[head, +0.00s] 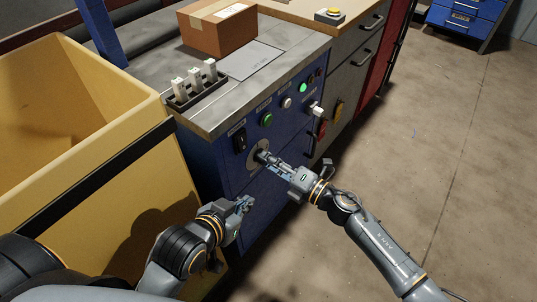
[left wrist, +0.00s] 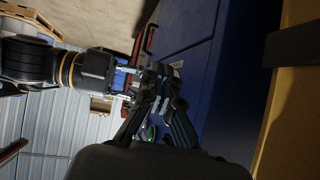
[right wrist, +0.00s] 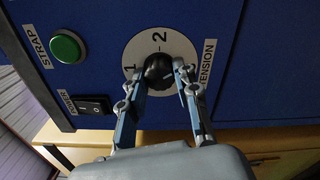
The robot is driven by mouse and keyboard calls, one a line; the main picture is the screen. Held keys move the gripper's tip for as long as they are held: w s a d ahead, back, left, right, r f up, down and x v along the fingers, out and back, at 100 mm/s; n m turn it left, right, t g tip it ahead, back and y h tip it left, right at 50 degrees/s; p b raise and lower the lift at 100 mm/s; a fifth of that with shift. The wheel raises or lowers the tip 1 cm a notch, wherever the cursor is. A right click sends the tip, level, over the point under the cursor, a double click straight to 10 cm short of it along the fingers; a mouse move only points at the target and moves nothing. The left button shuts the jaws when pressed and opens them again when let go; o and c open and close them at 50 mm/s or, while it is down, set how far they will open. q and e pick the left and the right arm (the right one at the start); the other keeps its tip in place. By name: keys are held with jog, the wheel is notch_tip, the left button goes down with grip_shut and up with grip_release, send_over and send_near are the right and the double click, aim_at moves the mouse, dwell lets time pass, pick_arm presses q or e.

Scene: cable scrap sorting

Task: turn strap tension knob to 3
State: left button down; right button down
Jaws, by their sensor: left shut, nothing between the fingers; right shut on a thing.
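The tension knob (right wrist: 158,70) is black and round, on a pale dial plate (right wrist: 132,48) marked 1 and 2 in the right wrist view. The rest of the scale is behind my fingers, and I cannot tell which number the knob points to. In the head view the dial (head: 252,160) is on the blue machine front. My right gripper (head: 268,158) is shut on the knob, with one finger on each side (right wrist: 164,72). My left gripper (head: 246,203) is shut and empty, below and left of the dial, apart from it.
A green strap button (right wrist: 67,47) and a black power switch (right wrist: 90,104) are near the dial. A yellow bin (head: 95,90) stands close at the left. A cardboard box (head: 217,27) and a rack of white connectors (head: 197,88) are on the worktop. Floor is clear at the right.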

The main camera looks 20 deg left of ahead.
pick_arm(q)
jog(key=s+a+f+g+y+p, duration=0.1)
jog(key=s+a+g+p, duration=0.1)
jog(key=s, duration=0.4)
jog(key=s+a+f+g+p, duration=0.2)
jog(key=s+g, duration=0.3)
jog(key=shift+s+f+y, duration=0.3)
jog(key=shift+s+y, duration=0.1)
pick_arm(e)
jog(key=shift+m, duration=3.2)
jog(key=c, duration=1)
grip_release()
pick_arm(q)
jog(key=shift+f, duration=0.1)
jog(key=shift+w+d, duration=0.1)
jog(key=shift+w, duration=0.05)
pick_arm(e)
jog(key=shift+d, duration=0.1)
jog(key=v, duration=1.1)
jog(key=shift+s+d, duration=0.15)
jog(key=shift+d, duration=0.25)
